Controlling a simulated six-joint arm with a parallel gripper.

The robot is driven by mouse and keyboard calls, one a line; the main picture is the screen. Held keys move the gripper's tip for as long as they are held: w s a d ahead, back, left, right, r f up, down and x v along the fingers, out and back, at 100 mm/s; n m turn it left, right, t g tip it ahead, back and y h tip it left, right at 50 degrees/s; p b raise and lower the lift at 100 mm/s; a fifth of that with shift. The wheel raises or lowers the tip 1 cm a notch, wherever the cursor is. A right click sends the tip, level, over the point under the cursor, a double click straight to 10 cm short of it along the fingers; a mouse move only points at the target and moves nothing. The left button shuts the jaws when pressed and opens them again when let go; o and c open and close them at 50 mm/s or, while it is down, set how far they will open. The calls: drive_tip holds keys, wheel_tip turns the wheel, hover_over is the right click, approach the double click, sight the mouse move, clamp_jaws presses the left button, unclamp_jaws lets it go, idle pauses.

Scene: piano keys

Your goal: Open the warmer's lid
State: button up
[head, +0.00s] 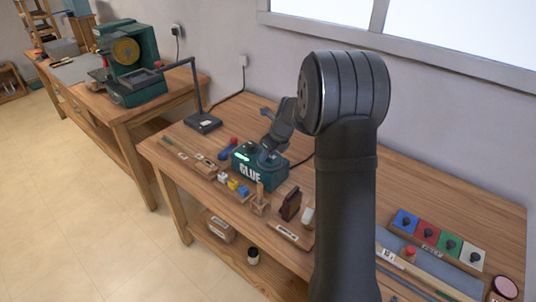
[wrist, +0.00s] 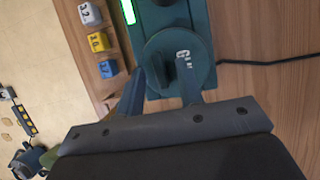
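The warmer (head: 252,172) is a dark green box marked GLUE with a lit green strip, standing on the wooden bench. It also shows in the wrist view (wrist: 200,15). Its round dark green lid (wrist: 165,48) lies on top and looks closed, with a pale label near its right side. My gripper (head: 270,145) is right over the lid in the head view. In the wrist view my gripper (wrist: 162,80) has its two fingers apart at the lid's near edge, with green surface showing between them. Whether a finger touches the lid I cannot tell.
Small numbered blocks (wrist: 98,42) in white, yellow and blue stand left of the warmer. A black cable (wrist: 270,59) runs off to its right. A wooden holder (head: 260,203) and a dark brown block (head: 291,204) stand in front. A black lamp (head: 203,121) stands behind left.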

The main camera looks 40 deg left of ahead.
drive_tip(key=shift+a+f, duration=0.1)
drive_tip(key=shift+f, duration=0.15)
clamp_jaws()
drive_tip(key=d, duration=0.7)
drive_tip(key=shift+d, duration=0.3)
